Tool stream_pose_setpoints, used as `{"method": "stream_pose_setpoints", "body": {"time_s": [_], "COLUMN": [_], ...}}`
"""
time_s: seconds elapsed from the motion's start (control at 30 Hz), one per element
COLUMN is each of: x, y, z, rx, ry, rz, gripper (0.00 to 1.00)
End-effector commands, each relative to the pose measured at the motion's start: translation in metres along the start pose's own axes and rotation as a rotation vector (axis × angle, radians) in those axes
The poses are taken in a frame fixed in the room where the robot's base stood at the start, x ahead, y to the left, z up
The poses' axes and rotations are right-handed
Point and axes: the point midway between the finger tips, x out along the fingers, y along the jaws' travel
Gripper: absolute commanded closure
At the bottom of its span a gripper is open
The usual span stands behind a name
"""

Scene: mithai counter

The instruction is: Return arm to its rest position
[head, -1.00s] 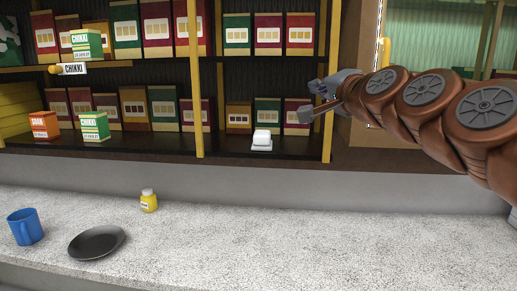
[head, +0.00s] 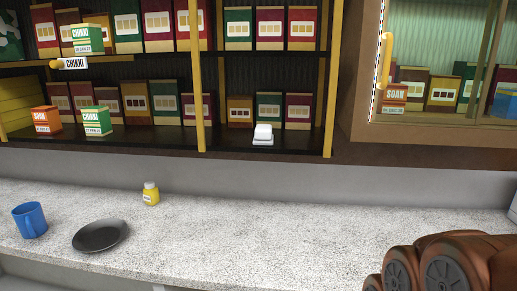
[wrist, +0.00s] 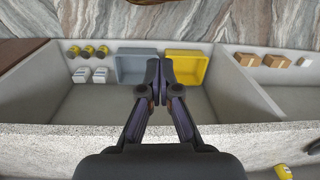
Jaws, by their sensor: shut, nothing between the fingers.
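My gripper (wrist: 160,90) shows in the wrist view with its two dark fingers brought together and nothing between them. It hangs over the stone-topped wall of a bin area, with marble beyond. In the head view the gripper is out of frame; only part of my brown arm shows at the lower right, low over the counter (head: 230,235). The arm touches nothing that I can see.
The shelf holds several boxes, including green-and-white chikki boxes (head: 97,121) and an orange box (head: 46,120). A white block (head: 263,131) sits on the lower shelf. A blue mug (head: 30,221), black plate (head: 100,235) and yellow jar (head: 151,194) stand on the counter. The wrist view shows grey (wrist: 132,75) and yellow trays (wrist: 187,60).

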Motion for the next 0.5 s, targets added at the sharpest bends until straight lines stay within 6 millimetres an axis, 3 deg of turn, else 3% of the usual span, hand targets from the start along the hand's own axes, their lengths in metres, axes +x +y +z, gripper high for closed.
{"method": "stream_pose_setpoints", "body": {"time_s": [0.1, 0.2, 0.5], "x": [0.01, 0.013, 0.013], "y": [0.013, 0.018, 0.019], "z": [0.032, 0.043, 0.044], "rx": [-0.012, -0.017, -0.018], "ry": [-0.091, -0.124, -0.128], "rz": [0.037, 0.051, 0.053], "gripper": [1.0, 1.0, 1.0]}}
